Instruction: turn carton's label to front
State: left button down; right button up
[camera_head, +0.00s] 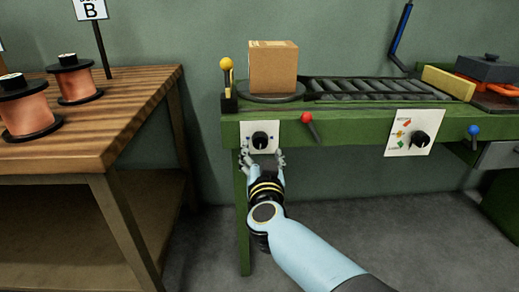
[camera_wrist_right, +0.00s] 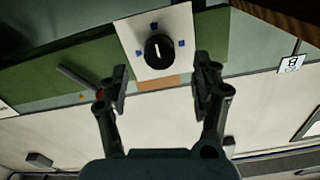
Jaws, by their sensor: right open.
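The brown carton (camera_head: 273,66) stands upright on a dark round turntable (camera_head: 258,98) at the left end of the green bench. A faint pale mark shows along its top edge; no clear label shows on the faces in view. Below it, a white panel (camera_head: 260,128) with a black knob (camera_head: 260,140) is on the bench front. My right gripper (camera_head: 262,158) is open just in front of this knob. In the right wrist view the knob (camera_wrist_right: 159,49) lies beyond and between the spread fingers (camera_wrist_right: 163,85), apparently not gripped. My left gripper is not in view.
A yellow-topped lever (camera_head: 226,78) and a red-knobbed lever (camera_head: 307,118) flank the turntable. A roller track (camera_head: 370,90) runs right to a yellow block (camera_head: 449,83). A second knob panel (camera_head: 408,133) is further right. A wooden table (camera_head: 140,95) with copper spools stands left.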

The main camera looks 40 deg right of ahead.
aim_at(260, 144)
jog(key=x, duration=0.4)
jog(key=shift+f+b, duration=0.15)
jog(key=shift+b, duration=0.25)
jog(key=shift+w+d, duration=0.25)
jog(key=shift+w, duration=0.15)
jog(key=shift+c, duration=0.4)
